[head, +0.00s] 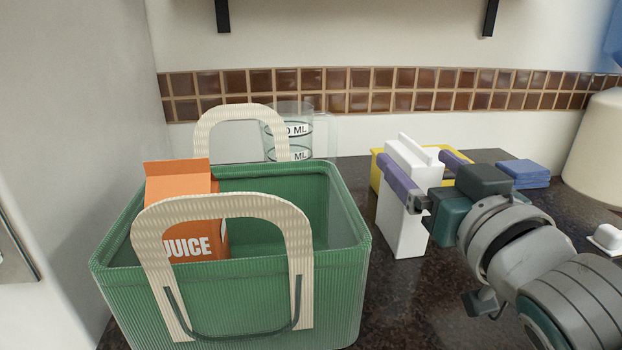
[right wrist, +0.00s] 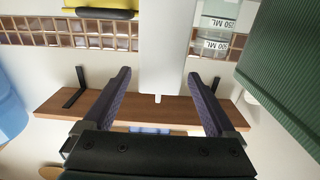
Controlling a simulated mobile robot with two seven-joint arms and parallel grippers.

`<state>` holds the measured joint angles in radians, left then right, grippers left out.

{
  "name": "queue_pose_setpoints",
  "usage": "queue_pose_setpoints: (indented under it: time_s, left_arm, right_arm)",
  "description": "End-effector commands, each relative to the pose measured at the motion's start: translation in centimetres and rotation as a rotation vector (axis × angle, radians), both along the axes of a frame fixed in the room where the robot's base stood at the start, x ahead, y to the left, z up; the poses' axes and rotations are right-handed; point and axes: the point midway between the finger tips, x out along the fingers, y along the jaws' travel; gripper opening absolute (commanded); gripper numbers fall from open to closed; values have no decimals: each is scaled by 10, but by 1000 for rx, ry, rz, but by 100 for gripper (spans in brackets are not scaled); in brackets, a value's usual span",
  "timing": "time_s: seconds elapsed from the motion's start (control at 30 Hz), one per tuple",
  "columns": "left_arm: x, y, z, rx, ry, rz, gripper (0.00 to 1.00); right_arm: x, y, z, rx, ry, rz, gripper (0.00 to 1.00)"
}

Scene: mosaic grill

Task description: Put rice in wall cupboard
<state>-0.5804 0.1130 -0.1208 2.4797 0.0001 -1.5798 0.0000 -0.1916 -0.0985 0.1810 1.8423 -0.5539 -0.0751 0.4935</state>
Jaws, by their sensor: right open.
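A white carton (head: 404,225) with a ridged top stands upright on the dark counter, right of the green basket; no label shows, so I cannot tell if it is the rice. My right gripper (head: 413,157) is open, its purple fingers on either side of the carton's upper part. In the right wrist view the carton (right wrist: 165,45) shows between the spread fingertips (right wrist: 159,73), with gaps on both sides. The wall cupboard is not clearly in view. My left gripper is not in view.
A green basket (head: 235,290) with tall handles holds an orange juice carton (head: 175,185). A measuring jug (head: 290,115) stands behind it. A yellow container (head: 462,154) is behind the white carton, blue stack (head: 524,173) to the right. A wooden shelf (right wrist: 170,110) is on the wall.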

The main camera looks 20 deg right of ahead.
Motion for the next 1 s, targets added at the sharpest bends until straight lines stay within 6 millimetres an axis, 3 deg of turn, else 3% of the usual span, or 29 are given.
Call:
queue_pose_setpoints:
  time_s: [0.2, 0.47, 1.0]
  left_arm:
    - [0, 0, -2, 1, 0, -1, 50]
    - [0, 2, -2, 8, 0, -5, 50]
    - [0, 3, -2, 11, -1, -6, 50]
  right_arm:
    - [27, -8, -1, -1, -2, 1, 91]
    - [29, -8, -1, -1, -1, 1, 91]
    - [29, -8, -1, -1, -1, 1, 30]
